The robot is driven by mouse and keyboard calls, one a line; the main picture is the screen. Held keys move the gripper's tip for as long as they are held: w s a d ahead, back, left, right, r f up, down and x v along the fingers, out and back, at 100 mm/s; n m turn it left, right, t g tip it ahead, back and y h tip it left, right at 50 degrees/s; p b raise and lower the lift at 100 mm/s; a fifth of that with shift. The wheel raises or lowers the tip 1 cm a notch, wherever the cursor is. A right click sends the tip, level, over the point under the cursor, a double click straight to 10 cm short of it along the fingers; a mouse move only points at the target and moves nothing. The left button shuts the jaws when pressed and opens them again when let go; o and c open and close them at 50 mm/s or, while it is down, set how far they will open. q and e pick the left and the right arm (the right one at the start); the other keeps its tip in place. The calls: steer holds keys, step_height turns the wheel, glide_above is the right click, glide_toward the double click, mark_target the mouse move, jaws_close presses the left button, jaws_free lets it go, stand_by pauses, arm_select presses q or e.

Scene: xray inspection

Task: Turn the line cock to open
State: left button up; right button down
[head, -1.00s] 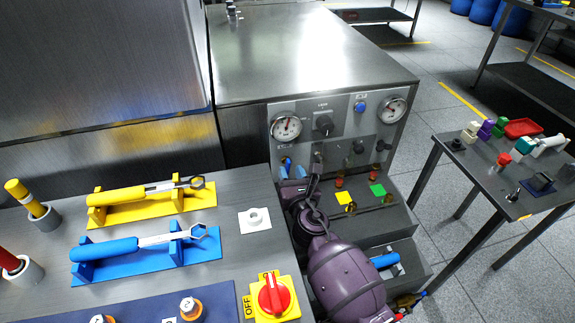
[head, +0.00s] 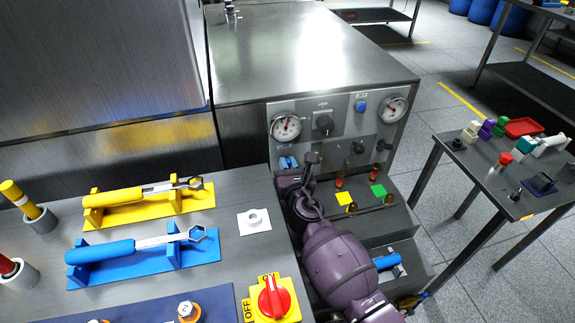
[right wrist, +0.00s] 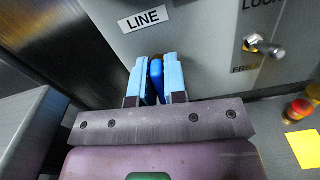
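The line cock shows in the right wrist view as a dark blue handle (right wrist: 156,76) on the grey panel, just below the white LINE label (right wrist: 145,18). It points along my fingers; its base is hidden. My right gripper (right wrist: 156,72) has its light blue fingers on either side of the handle, closed up against it. In the head view the right gripper (head: 289,162) is at the lower left of the gauge panel (head: 295,108), and the cock is hard to make out there. My left gripper is not in view.
A metal cock (right wrist: 263,46) with a LOCK label sits right of my gripper in the wrist view. The bench (head: 232,190) at left holds yellow and blue wrenches and a red rotary switch (head: 273,297). A side table (head: 480,165) stands at right.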

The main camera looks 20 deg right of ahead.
steer(key=shift+r+n+p, duration=0.15)
steer(key=shift+n+p, duration=0.2)
steer(key=shift+n, duration=0.45)
steer(key=c, duration=1.2)
jaws_free()
steer(key=shift+s, duration=0.1)
